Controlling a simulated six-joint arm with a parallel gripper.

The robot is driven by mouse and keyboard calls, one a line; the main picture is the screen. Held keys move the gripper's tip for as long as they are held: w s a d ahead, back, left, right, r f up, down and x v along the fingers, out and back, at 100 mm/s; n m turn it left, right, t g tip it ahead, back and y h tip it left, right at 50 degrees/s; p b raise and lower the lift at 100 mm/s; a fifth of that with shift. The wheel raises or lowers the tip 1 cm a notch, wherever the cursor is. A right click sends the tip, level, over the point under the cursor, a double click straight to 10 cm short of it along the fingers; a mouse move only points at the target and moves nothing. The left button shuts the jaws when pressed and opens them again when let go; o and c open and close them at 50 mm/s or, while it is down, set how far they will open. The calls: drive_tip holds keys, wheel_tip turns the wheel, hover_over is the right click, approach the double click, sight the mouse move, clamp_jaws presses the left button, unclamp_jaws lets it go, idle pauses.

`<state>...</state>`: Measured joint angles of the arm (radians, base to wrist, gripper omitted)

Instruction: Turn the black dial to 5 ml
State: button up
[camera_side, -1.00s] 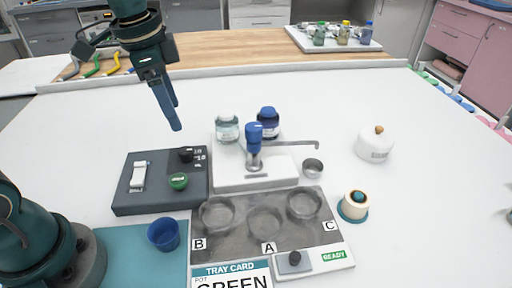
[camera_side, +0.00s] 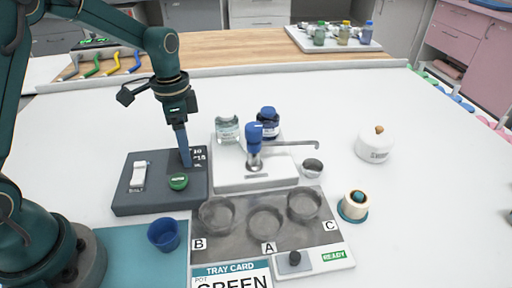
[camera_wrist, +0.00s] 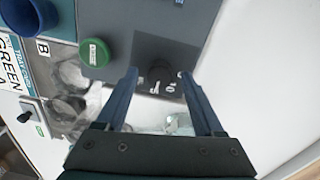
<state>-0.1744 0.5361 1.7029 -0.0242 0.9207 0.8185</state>
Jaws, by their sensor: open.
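The black dial (camera_wrist: 160,75) sits on the dark grey control box (camera_side: 160,200), beside white number marks, a 5 and a 10 among them in the wrist view. Which mark the dial points to cannot be told. My gripper (camera_side: 187,162) points down over the box's back right corner and hides the dial in the side view. In the wrist view its two fingers (camera_wrist: 158,73) are open, one on each side of the dial, with gaps showing; contact is not visible.
A green button (camera_side: 178,181) stands just in front of the dial, with a white switch (camera_side: 139,175) to its left. The white dispenser base (camera_side: 255,181) with a blue-topped pump (camera_side: 254,132) is right of the box. A blue cup (camera_side: 163,234) stands in front.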

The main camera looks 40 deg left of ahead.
clamp_jaws()
drive_tip(key=n, duration=0.4)
drive_tip(key=shift+n, duration=0.3)
drive_tip(key=n, duration=0.9)
drive_tip(key=shift+n+t, duration=0.3)
drive_tip(key=shift+n, duration=1.8)
